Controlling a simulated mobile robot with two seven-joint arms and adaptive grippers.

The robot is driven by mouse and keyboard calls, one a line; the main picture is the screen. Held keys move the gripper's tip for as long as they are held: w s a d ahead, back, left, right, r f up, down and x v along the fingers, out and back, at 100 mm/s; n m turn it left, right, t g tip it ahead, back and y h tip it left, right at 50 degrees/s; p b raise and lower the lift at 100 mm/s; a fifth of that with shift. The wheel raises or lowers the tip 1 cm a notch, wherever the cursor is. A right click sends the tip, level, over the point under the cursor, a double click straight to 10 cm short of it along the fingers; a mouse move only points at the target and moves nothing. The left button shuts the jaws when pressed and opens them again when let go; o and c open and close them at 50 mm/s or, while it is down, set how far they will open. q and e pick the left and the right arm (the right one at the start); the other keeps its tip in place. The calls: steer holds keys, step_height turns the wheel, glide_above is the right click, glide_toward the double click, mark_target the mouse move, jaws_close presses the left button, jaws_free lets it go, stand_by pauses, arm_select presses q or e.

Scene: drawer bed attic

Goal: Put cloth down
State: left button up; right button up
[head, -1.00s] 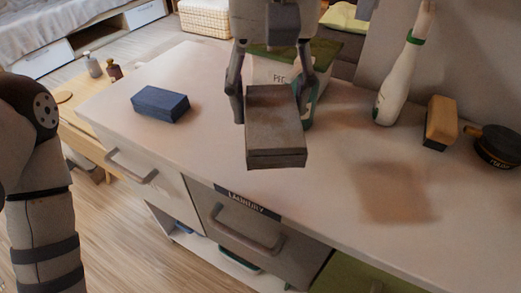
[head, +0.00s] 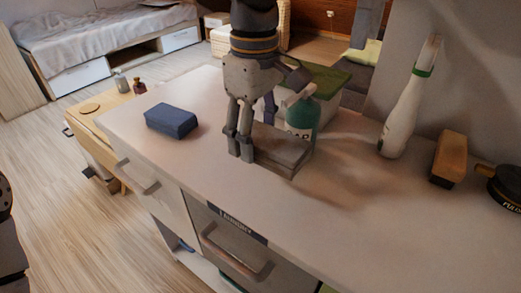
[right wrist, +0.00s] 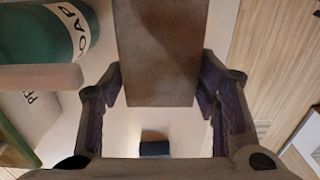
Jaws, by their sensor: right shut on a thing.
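The cloth, a grey-brown folded slab (head: 283,150), lies low over the white counter top (head: 230,195), seemingly on it or just above it. My right gripper (head: 241,150) is shut on its left end, fingers pointing down. In the right wrist view the cloth (right wrist: 160,50) sits between the two finger pads (right wrist: 160,88).
A green soap bottle (head: 302,116) stands close behind the cloth, near a green-lidded box (head: 325,78). A blue block (head: 171,121) lies to the left. A white spray bottle (head: 402,115), a yellow-black sponge (head: 448,158) and a dark tin (head: 501,185) stand right. The front counter is clear.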

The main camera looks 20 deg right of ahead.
steer(key=shift+w+d+f, duration=0.3)
steer(key=shift+w+f, duration=0.05)
steer(key=shift+f, duration=0.2)
steer(key=shift+w+d+f, duration=0.25)
steer(key=shift+w+f, duration=0.05)
steer(key=shift+f, duration=0.2)
steer(key=shift+w+d+f, duration=0.15)
steer(key=shift+f, duration=0.8)
steer(key=shift+w+d+f, duration=0.1)
steer(key=shift+d+f, duration=0.05)
steer(key=shift+f, duration=0.8)
steer(key=shift+f, duration=0.1)
steer(key=o, duration=1.2)
steer(key=shift+o, duration=0.2)
step_height(320, 180, up, 12)
steer(key=shift+r, duration=0.15)
